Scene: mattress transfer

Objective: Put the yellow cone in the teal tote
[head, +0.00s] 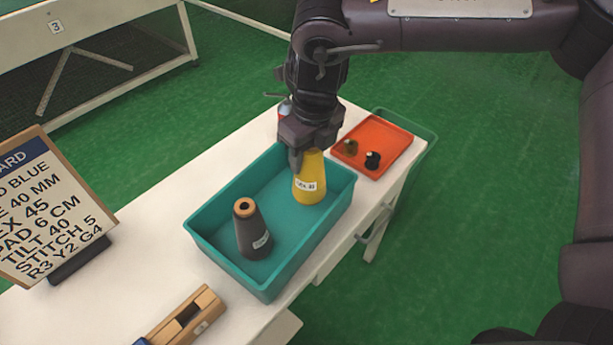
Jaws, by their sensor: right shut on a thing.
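The teal tote (213,245) stands on the white table. The yellow cone (310,185) is upright in the far right part of the tote's opening, with a white label on its side. My right gripper (308,152) comes from above and is shut on the top of the yellow cone. The cone's tip is hidden by the gripper. I cannot tell whether the cone's base touches the tote floor. A dark grey cone (252,232) with an orange-tan top stands in the near left part of the tote. My left gripper is not in view.
An orange tray (385,135) with two small dark items lies beyond the tote. A wooden block (187,318) lies in front of the tote. A sign board (50,205) stands at the left. The white table (150,235) is clear between board and tote.

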